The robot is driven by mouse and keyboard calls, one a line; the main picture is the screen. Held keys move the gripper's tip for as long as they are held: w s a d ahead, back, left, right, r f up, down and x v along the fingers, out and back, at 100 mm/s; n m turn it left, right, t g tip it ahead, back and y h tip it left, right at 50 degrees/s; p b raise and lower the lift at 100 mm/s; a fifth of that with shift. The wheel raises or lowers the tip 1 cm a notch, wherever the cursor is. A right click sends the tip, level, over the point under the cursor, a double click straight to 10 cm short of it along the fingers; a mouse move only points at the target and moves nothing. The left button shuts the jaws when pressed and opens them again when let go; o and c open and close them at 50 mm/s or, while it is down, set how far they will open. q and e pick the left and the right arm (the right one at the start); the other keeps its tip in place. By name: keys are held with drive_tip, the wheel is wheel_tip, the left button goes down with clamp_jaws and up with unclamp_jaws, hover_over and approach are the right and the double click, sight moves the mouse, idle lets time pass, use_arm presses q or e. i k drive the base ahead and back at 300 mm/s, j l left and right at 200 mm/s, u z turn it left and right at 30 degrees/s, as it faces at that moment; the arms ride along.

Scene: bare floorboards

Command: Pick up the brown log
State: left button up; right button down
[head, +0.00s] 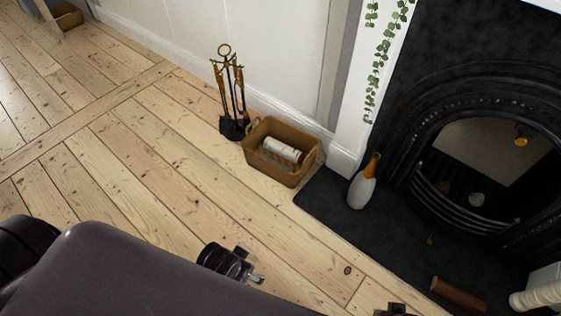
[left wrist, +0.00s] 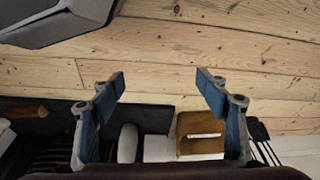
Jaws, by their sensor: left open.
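The brown log (head: 458,295) lies on the black hearth in front of the fireplace, near the bottom right of the head view. It also shows at the far left of the left wrist view (left wrist: 25,111). My left gripper (left wrist: 160,82) is open and empty, its two blue-grey fingers spread wide. The log lies outside the fingers, off to their left in the left wrist view. My right gripper is not clearly seen.
A wicker basket (head: 272,172) with a whitish log (head: 281,149) stands beside the hearth (head: 335,203). Fire tools (head: 230,95) stand behind it. A white and orange bottle (head: 363,185) stands on the hearth. A pale log (head: 540,296) lies right of the brown one. The floorboards are mostly clear.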

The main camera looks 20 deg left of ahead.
sight(465, 299)
drive_tip(key=z, duration=1.55)
drive_tip(key=j, duration=3.45)
drive_tip(key=i, duration=0.05)
